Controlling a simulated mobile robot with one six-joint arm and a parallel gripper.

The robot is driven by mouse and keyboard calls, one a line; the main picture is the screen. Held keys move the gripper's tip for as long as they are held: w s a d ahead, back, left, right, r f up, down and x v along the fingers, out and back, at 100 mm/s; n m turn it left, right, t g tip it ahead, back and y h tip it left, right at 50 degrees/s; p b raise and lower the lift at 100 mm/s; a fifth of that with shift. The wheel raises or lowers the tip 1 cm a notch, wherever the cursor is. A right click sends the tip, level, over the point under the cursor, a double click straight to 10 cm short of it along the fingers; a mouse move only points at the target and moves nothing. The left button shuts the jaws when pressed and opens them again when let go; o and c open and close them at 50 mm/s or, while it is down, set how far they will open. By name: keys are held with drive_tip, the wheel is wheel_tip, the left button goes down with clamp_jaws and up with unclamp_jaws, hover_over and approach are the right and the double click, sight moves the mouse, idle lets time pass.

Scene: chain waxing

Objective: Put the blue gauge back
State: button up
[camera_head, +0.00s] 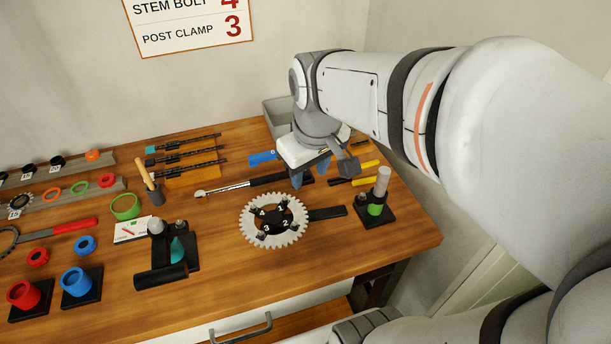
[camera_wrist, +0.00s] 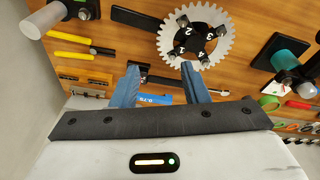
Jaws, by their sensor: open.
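The blue gauge (camera_head: 262,157) lies flat on the wooden table toward the back, just behind the dark handle of a long wrench. In the wrist view the blue gauge (camera_wrist: 158,99), marked with what looks like 0.75, shows in the gap between my fingers, partly hidden by the gripper body. My gripper (camera_head: 310,172) has blue fingers, points down and is to the right of the gauge in the head view. In the wrist view the gripper (camera_wrist: 160,77) is open, its fingers well apart with nothing held. I cannot tell its exact height above the table.
A white toothed chainring (camera_head: 258,236) with numbered bolts lies in front of the gripper. A wrench (camera_head: 240,187) lies between. A grey bin (camera_head: 277,112) is behind. Racks fill the left.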

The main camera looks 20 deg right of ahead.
drive_tip(key=s+f+m, duration=0.2)
drive_tip(key=s+m, duration=0.1)
drive_tip(key=s, duration=0.2)
drive_tip(key=shift+s+a+f, duration=0.2)
drive_tip(key=shift+s+a, duration=0.1)
drive_tip(key=shift+s, duration=0.1)
